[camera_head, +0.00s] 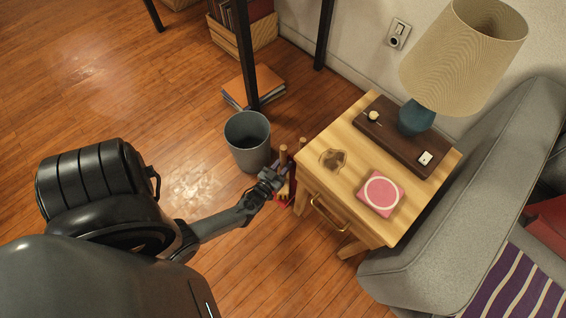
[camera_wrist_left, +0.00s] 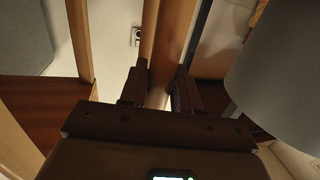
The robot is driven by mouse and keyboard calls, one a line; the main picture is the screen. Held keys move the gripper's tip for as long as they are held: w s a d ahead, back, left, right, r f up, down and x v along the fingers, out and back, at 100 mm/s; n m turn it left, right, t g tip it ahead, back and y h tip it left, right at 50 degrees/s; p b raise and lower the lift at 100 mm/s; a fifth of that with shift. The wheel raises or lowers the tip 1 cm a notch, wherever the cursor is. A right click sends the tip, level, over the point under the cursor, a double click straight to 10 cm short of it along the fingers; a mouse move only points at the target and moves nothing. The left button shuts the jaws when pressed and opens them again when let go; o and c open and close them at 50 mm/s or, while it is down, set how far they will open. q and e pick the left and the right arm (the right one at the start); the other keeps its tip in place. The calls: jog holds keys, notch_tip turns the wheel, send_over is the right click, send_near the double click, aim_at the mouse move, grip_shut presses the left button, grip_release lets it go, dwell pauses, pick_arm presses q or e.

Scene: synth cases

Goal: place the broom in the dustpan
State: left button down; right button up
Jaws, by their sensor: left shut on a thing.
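My left gripper (camera_head: 272,180) is low beside the front left of the wooden side table, near the floor. In the left wrist view its fingers (camera_wrist_left: 160,84) are closed around a long wooden handle (camera_wrist_left: 170,42), which looks like the broom's. In the head view a short wooden handle end (camera_head: 283,153) stands up just past the gripper. Small red and yellow parts (camera_head: 284,196) show just below the gripper. The gripper partly hides them, and I cannot tell which part is broom and which is dustpan. My right gripper is not in view.
A grey bin (camera_head: 248,140) stands close behind the gripper. The side table (camera_head: 340,195) with a lamp (camera_head: 463,55) is just right, and a grey sofa (camera_head: 440,210) is beyond it. Books (camera_head: 254,86) lie behind the bin. The wooden floor (camera_head: 150,95) at left is clear.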

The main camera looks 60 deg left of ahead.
pick_arm(q)
jog(key=shift+f, duration=0.2)
jog(key=c, duration=0.8)
grip_release()
